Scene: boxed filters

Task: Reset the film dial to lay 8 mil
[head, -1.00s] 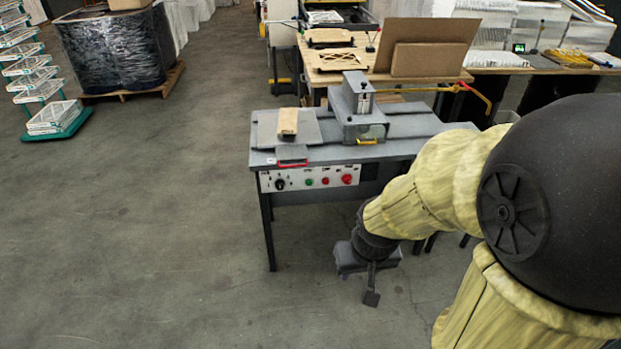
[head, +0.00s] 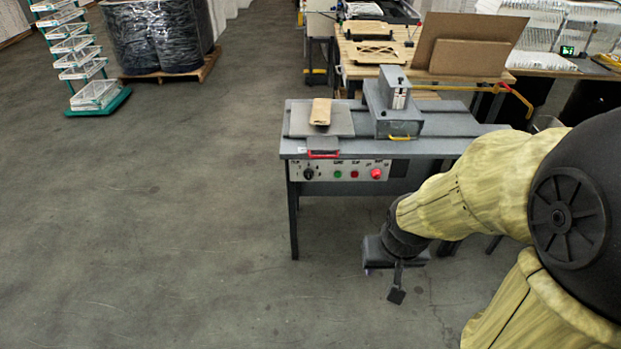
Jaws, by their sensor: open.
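The black film dial (head: 309,174) sits at the left end of the pale control panel (head: 335,171) on the front of a grey machine table (head: 440,150). Its setting and markings are too small to read. Green and red buttons and a larger red knob (head: 376,173) are to its right. My gripper (head: 397,285) hangs low in front of the table, below and to the right of the dial, well apart from it. It points down and is open and empty. One finger shows clearly; the other is mostly hidden.
A tan block (head: 320,112) lies on the machine's plate, beside a grey press head (head: 393,100). A red handle (head: 323,154) sticks out above the panel. A wrapped pallet (head: 155,40) and a rack (head: 85,60) stand at the back left. The floor left of the table is clear.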

